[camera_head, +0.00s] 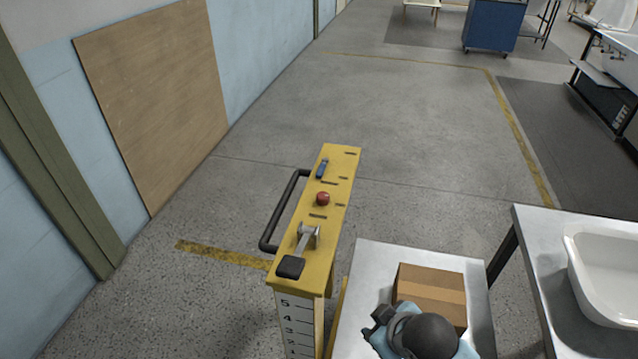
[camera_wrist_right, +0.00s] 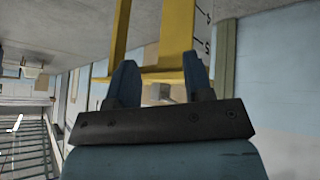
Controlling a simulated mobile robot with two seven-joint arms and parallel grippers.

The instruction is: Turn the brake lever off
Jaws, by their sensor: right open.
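A yellow control column (camera_head: 342,160) stands at the centre of the head view. On its top are a metal lever with a black grip (camera_head: 291,267) pointing to the near end, a red button (camera_head: 323,198) and a small blue-and-black lever (camera_head: 321,168) at the far end. No label shows which lever is the brake. My right gripper (camera_head: 378,318) is low in the head view, right of the column and apart from the levers. In the right wrist view its two fingers (camera_wrist_right: 161,75) are spread, with nothing held between them; yellow framing shows beyond. My left gripper is out of view.
A black handle bar (camera_head: 284,208) runs along the column's left side. A cardboard box (camera_head: 432,290) sits on a metal surface (camera_head: 378,262) beside my right gripper. A table with a white tub (camera_head: 608,270) stands at right. Floor beyond the column is clear.

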